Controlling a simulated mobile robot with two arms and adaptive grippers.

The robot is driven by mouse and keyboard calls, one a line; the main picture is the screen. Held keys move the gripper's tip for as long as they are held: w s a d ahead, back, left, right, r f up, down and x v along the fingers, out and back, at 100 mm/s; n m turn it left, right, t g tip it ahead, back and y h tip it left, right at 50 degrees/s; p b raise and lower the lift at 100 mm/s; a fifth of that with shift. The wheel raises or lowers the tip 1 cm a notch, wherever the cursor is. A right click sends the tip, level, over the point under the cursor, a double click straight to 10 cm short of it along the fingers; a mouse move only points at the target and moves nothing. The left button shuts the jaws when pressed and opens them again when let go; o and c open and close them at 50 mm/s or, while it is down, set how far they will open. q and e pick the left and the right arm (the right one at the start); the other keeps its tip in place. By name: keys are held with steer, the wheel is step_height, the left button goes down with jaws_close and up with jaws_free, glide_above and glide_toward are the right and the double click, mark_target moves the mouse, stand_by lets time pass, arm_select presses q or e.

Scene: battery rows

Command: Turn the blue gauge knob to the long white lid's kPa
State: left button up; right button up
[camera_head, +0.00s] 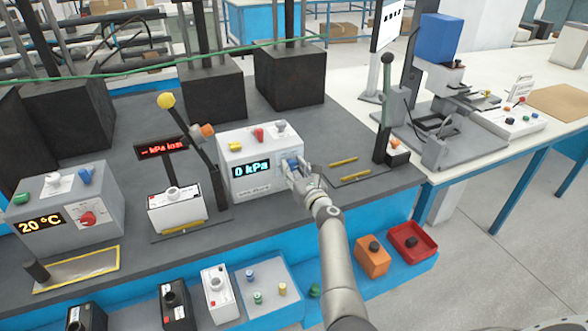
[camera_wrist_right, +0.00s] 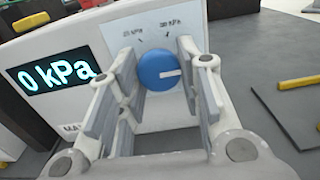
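The blue gauge knob (camera_wrist_right: 158,71) is on the front of a white gauge box (camera_head: 234,190), whose display (camera_head: 252,168) reads 0 kPa. The knob's white pointer line points right in the wrist view. Small kPa marks are printed above it. My right gripper (camera_head: 294,172) is at the box front; in the wrist view its fingers (camera_wrist_right: 158,85) stand open on either side of the knob, with gaps visible. A white-topped box (camera_head: 176,208) stands under a red display (camera_head: 162,148) with kPa text too small to read fully. My left gripper is not in view.
A grey box (camera_head: 65,190) reading 20 °C stands at left. A lever with a yellow ball (camera_head: 166,101) rises left of the gauge box; a black-knobbed lever (camera_head: 387,100) is at right. Batteries and an orange box (camera_head: 372,257) line the lower shelf.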

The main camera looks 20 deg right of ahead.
steer(key=o, duration=0.3)
steer(key=shift+f, duration=0.1)
steer(key=shift+r, duration=0.2)
steer(key=shift+r, duration=4.85)
